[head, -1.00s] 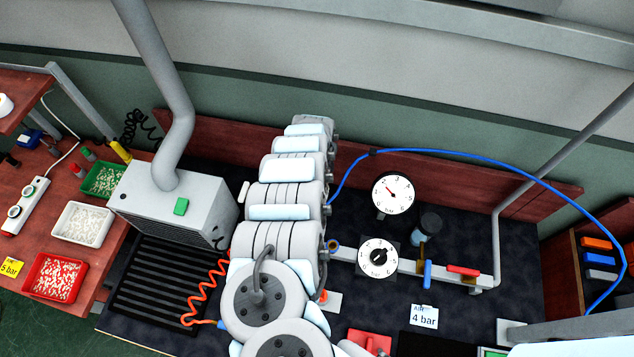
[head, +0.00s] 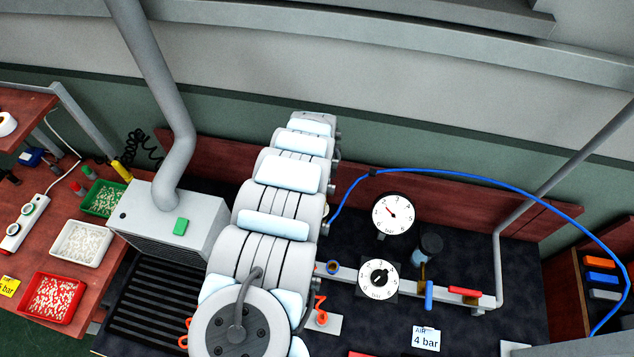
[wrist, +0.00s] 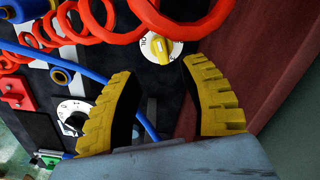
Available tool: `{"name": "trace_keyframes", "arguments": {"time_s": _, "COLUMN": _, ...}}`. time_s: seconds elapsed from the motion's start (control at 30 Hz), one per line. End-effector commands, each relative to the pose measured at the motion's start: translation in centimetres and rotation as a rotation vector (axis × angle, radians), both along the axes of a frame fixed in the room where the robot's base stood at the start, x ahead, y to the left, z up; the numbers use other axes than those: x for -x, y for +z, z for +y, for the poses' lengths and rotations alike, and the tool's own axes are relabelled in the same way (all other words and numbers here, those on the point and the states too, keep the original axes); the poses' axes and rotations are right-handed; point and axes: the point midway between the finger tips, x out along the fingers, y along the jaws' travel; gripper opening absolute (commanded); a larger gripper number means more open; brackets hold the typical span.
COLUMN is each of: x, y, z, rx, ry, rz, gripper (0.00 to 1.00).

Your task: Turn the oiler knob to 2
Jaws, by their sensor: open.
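In the wrist view, the oiler knob (wrist: 161,48) is a yellow knob on a white dial marked "OIL", at the upper middle. Its pointer setting is too small to read. My gripper (wrist: 158,70) is open, its two yellow ribbed fingers wide apart and empty. The knob lies beyond the gap between the fingertips; I cannot tell the distance exactly, and no contact shows. A red coiled hose (wrist: 105,32) passes close by the dial on its upper left. In the head view, my arm hides the oiler and the gripper.
A pressure gauge (head: 393,213), a white bar dial (head: 378,279), a blue valve lever (head: 428,295) and a red one (head: 465,291) stand on the right. An "AIR 4 bar" card (head: 426,339) lies below. A blue hose (head: 520,190) arches across. A grey box (head: 170,225) stands left.

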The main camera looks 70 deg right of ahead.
Motion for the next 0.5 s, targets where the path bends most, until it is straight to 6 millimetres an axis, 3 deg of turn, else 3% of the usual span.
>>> {"name": "trace_keyframes", "arguments": {"time_s": 0.5, "x": -0.1, "y": 2.3, "z": 0.3, "rx": -0.01, "ry": 0.0, "rz": -0.002, "gripper": 0.43}}
